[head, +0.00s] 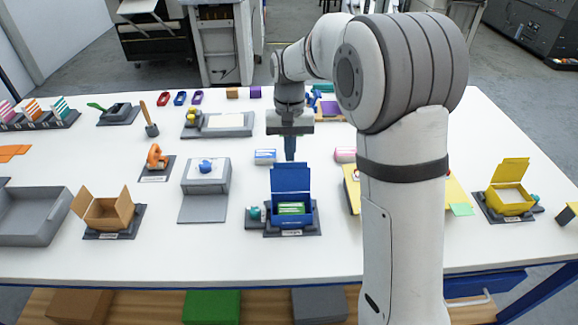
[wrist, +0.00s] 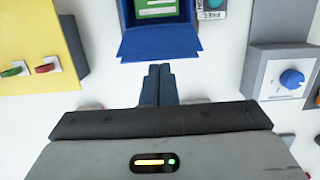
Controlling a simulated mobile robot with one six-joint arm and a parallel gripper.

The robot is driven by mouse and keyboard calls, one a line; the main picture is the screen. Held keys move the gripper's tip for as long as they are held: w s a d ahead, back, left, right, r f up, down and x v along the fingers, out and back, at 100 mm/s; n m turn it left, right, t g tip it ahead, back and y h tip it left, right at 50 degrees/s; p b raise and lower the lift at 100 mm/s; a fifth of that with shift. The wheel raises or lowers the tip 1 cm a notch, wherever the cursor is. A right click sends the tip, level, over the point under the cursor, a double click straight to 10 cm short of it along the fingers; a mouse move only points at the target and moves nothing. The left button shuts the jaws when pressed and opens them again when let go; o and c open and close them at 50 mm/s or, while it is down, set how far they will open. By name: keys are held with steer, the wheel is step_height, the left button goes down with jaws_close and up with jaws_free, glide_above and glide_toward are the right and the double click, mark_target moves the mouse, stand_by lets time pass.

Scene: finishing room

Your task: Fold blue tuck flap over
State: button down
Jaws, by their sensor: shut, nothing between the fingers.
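The blue box (head: 291,215) stands open on a dark base, with a green and white item (head: 291,208) inside. Its blue flap (head: 291,178) stands up at the back edge in the head view. In the wrist view the flap (wrist: 160,42) shows at the top, just past my fingertips. My gripper (head: 290,157) points down behind and above the flap, with its fingers (wrist: 160,70) shut together and empty. I cannot tell whether the fingertips touch the flap.
A grey box with a blue knob (head: 206,168) stands left of the blue box. A white and blue item (head: 265,157) and a pink item (head: 345,155) lie behind. An open cardboard box (head: 105,212) is at left, an open yellow box (head: 511,200) at right.

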steer(key=shift+s, duration=0.65)
stand_by(0.4)
steer(key=shift+s+f+b, duration=0.1)
steer(key=shift+s+b, duration=0.2)
steer(key=shift+s, duration=0.25)
stand_by(0.3)
steer(key=shift+s+f+b, duration=0.2)
steer(key=shift+s+b, duration=0.1)
steer(key=shift+s, duration=0.35)
steer(key=shift+f, duration=0.1)
stand_by(0.7)
